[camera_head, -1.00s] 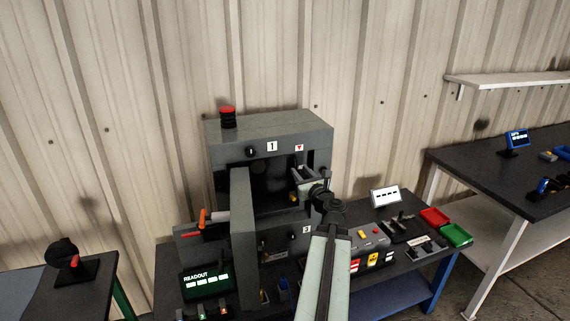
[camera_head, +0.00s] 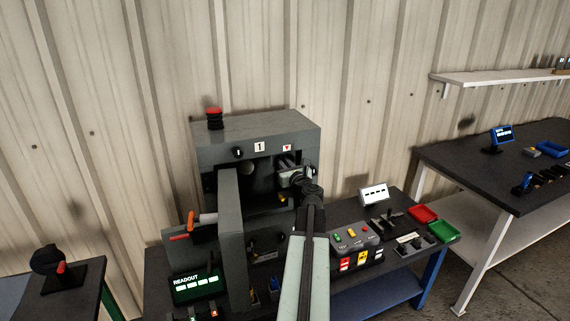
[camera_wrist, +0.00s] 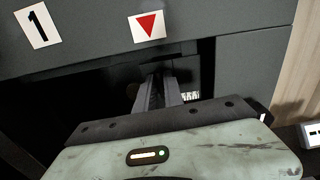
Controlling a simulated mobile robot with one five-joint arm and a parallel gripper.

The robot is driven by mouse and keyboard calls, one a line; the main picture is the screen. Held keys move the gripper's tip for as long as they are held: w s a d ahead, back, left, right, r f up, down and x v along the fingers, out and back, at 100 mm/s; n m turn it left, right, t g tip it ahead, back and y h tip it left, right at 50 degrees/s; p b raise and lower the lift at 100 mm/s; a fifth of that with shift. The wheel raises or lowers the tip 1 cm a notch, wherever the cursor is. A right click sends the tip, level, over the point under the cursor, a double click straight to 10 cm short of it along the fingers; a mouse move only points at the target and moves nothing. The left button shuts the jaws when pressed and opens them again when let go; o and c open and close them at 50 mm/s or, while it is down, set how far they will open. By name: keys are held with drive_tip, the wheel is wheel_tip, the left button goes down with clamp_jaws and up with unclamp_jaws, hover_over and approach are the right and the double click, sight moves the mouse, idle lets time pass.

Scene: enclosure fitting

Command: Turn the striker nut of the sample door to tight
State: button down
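The grey enclosure (camera_head: 258,128) stands on the dark bench, with label 1 and a red-triangle label (camera_head: 287,147) above its front opening. Its door (camera_head: 231,235) appears as a grey panel swung open toward me. An orange handle (camera_head: 191,220) shows left of the door. My gripper (camera_head: 285,162) is at the right side of the opening, below the triangle label. In the wrist view, the fingers (camera_wrist: 160,90) point into the dark opening, close together. Whether they touch anything is unclear. I cannot make out the striker nut; my gripper may hide it.
A readout screen (camera_head: 195,284) stands at the bench's front left. Right of my arm are a button box (camera_head: 355,238), a small white display (camera_head: 374,194), a red tray (camera_head: 423,213) and a green tray (camera_head: 444,231). Another dark table (camera_head: 470,170) stands at the right.

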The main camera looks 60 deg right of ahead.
drive_tip(key=shift+m, duration=0.4)
drive_tip(key=c, duration=1.5)
unclamp_jaws()
drive_tip(key=v, duration=0.8)
